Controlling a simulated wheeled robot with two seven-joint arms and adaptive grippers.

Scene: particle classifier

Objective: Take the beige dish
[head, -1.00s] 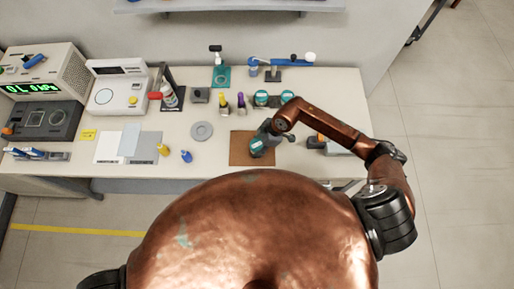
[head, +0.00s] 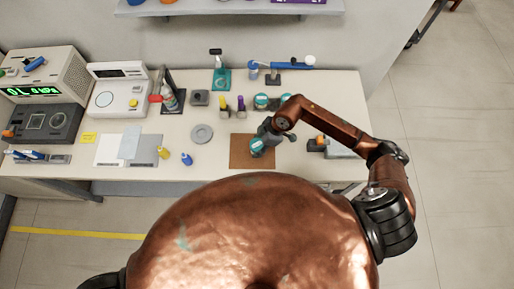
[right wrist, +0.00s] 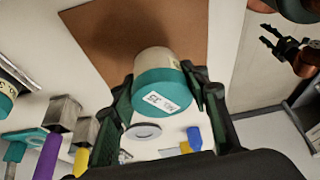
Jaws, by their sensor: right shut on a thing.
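The beige dish (right wrist: 153,60) shows in the right wrist view as a short round container with a beige wall. A teal cap or band (right wrist: 160,90) with a white label faces the camera. My right gripper (right wrist: 160,90) has a dark finger on each side and is shut on it. In the head view my right gripper (head: 266,138) and the teal part of the dish (head: 257,146) are over the brown mat (head: 240,162). I cannot tell whether the dish touches the mat. My left gripper (right wrist: 285,45) shows at the upper right of the right wrist view, its fingers apart and empty.
A grey disc (head: 202,133) lies left of the mat. Instruments (head: 120,98) fill the left side.

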